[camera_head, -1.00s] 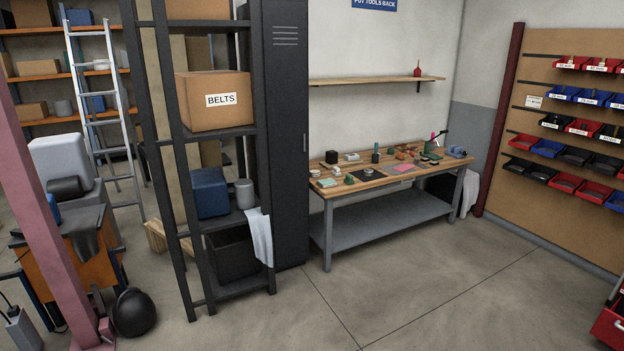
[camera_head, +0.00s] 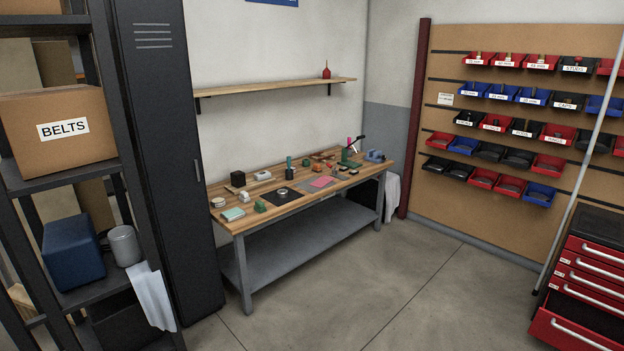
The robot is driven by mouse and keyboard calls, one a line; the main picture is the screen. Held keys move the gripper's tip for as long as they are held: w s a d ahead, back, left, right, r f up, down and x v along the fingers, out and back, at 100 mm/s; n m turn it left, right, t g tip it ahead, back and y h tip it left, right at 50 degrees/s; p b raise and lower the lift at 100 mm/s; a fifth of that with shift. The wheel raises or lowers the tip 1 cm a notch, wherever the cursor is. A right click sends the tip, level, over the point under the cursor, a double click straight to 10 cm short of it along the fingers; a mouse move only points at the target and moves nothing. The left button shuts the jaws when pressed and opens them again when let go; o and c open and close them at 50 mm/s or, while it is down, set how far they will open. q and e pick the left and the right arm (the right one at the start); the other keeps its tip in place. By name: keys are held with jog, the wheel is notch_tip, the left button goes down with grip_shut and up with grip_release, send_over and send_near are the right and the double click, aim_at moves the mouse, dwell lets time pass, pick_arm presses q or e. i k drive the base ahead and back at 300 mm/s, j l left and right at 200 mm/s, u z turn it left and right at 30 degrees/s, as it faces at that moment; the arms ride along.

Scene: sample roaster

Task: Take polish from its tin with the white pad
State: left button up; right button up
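A wooden-topped workbench (camera_head: 300,205) stands against the wall, some way off, with many small items on it. A small round silvery item (camera_head: 283,191) lies on a black mat (camera_head: 277,202) and looks like a tin. Another small round pale item (camera_head: 218,202) sits at the bench's left end. At this distance I cannot tell which is the polish tin or the white pad. Neither of my grippers is in view.
A dark shelf rack with a BELTS box (camera_head: 62,128) and a tall dark locker (camera_head: 165,150) stand left. A wall of bins (camera_head: 500,150) and a red drawer cabinet (camera_head: 582,290), one drawer open, are right. The floor (camera_head: 370,300) before the bench is clear.

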aim_at(244, 197)
jog(key=i+u, duration=0.1)
jog(key=i, duration=0.6)
jog(key=i+u, duration=0.1)
jog(key=i, duration=0.6)
jog(key=i+l+u, duration=0.1)
jog(key=i, duration=0.55)
jog(key=i+u, duration=0.3)
jog(key=i, duration=0.15)
jog(key=i+u, duration=0.3)
jog(key=i, duration=0.15)
jog(key=i+l+u, duration=0.55)
jog(key=i, duration=0.3)
